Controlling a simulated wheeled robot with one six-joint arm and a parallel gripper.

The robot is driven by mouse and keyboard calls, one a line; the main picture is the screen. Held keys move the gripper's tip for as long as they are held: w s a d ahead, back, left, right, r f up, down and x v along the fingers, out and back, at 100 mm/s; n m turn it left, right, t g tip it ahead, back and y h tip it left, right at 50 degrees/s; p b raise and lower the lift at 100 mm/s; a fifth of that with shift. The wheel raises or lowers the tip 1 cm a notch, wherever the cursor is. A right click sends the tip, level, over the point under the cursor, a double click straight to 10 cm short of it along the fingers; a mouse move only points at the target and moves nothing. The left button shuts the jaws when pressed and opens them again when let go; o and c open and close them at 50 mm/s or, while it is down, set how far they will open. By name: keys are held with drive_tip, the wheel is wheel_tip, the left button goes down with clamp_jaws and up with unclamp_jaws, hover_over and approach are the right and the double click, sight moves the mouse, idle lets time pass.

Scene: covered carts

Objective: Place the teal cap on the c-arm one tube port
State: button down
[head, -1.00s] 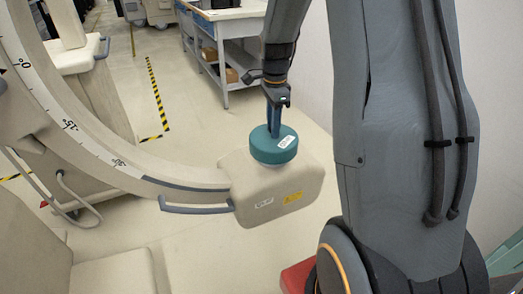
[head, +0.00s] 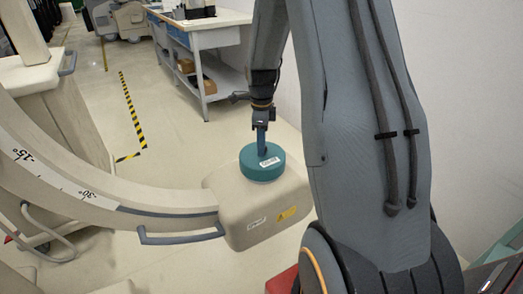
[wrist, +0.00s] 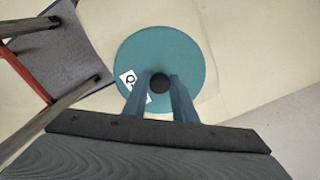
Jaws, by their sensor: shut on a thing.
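The teal cap (head: 262,163) is a round disc with a small white label, and it also shows in the wrist view (wrist: 180,50). My gripper (head: 262,148) points down over it. In the wrist view my gripper's fingers (wrist: 160,86) close on the dark knob at the cap's middle. The cap sits level at the top of the beige tube housing (head: 230,205) at the end of the C-arm (head: 150,200). I cannot tell whether it touches the housing. The port is hidden under the cap.
A grey handle (head: 180,236) sticks out on the housing's left side. A workbench (head: 215,40) with boxes on its shelf stands at the back. Yellow-black floor tape (head: 127,105) runs at the left. A red-framed object (wrist: 35,75) shows at the wrist view's left.

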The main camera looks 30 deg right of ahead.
drive_tip(key=shift+f, duration=1.15)
drive_tip(key=shift+f, duration=0.15)
drive_tip(key=c, duration=1.5)
unclamp_jaws()
drive_tip(key=shift+o, duration=0.2)
wheel_tip(320, 180, up, 11)
drive_tip(key=shift+r+b, duration=0.2)
drive_tip(key=shift+b, duration=0.1)
drive_tip(key=s+a+n, duration=0.6)
drive_tip(key=s+n, duration=0.5)
drive_tip(key=s+a+n, duration=0.6)
drive_tip(key=s+n, duration=0.5)
drive_tip(key=n, duration=0.1)
drive_tip(key=shift+s+a+r, duration=0.2)
drive_tip(key=shift+s+a, duration=0.15)
